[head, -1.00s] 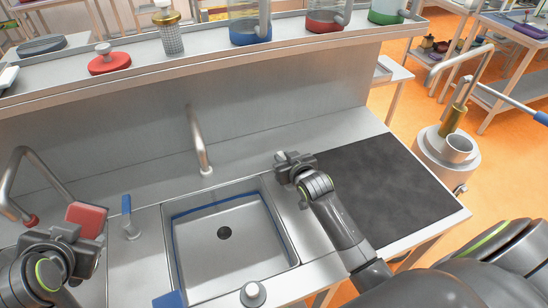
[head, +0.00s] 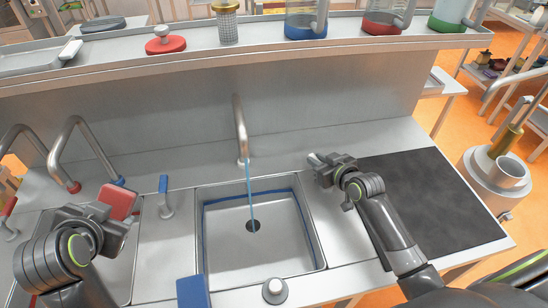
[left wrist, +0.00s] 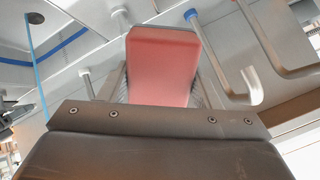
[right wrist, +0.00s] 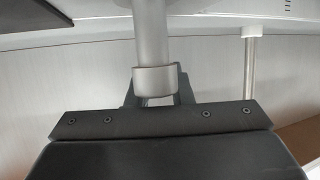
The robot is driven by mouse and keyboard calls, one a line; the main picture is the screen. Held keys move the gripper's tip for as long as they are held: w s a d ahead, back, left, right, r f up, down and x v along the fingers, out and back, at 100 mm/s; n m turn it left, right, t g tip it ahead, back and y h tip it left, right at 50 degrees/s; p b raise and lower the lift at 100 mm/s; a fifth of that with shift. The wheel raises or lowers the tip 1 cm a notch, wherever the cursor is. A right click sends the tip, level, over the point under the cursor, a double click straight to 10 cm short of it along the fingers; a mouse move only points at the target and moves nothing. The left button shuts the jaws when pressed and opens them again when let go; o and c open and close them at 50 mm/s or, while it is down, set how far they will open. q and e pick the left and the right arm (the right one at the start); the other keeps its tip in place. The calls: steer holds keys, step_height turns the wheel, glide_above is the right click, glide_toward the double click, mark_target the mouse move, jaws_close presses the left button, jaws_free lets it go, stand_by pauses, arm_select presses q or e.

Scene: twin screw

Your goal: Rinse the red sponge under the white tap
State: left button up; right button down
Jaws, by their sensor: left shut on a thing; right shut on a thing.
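The red sponge (head: 120,200) is in my left gripper (head: 108,211), above the left basin and left of the middle sink. In the left wrist view the red sponge (left wrist: 162,65) sits between the fingers. The tap with the pale collar, which I take for the white tap (head: 239,130), stands behind the middle sink (head: 225,255). A thin blue stream of water (head: 250,198) falls from it to the drain, apart from the sponge. My right gripper (head: 322,167) is shut on a grey handle (right wrist: 152,40) with a pale ring, right of the sink.
Taps with a red collar (head: 72,187) and a blue collar (head: 118,181) stand at the left. A blue-topped lever (head: 164,190) rises between the basins. A blue block (head: 193,291) and grey knob (head: 274,290) are at the front. A dark mat (head: 430,200) lies right.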

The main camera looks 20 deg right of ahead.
steer(key=c, duration=1.3)
jaws_free()
steer(key=b+v, duration=0.1)
steer(key=v, duration=1.1)
steer(key=shift+r, duration=0.15)
